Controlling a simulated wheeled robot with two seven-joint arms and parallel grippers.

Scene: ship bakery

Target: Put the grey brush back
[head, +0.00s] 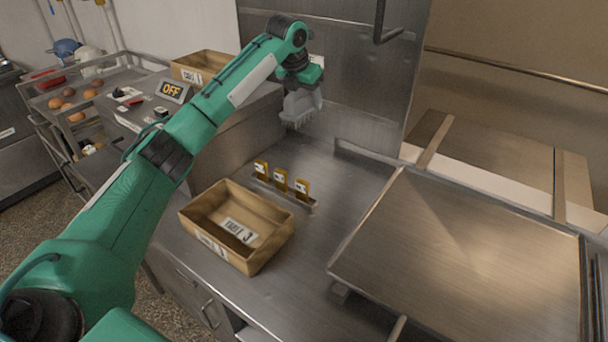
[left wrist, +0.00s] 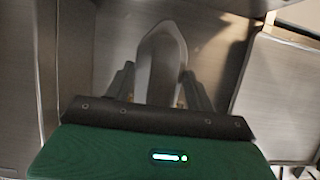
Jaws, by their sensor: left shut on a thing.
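The grey brush (head: 301,105) hangs from my left gripper (head: 301,84), with its bristles pointing down, above the steel counter near the back steel wall. The left gripper is shut on it. In the left wrist view the brush (left wrist: 161,62) shows as a pale grey pointed shape between the two dark fingers of the left gripper (left wrist: 160,88). The gripper hides part of the brush. My right gripper is in neither view.
A cardboard tray (head: 197,220) labelled TABLE 3 stands on the steel counter (head: 335,205). Behind it is a small rack with yellow tags (head: 280,182). A large steel panel (head: 470,260) lies at right.

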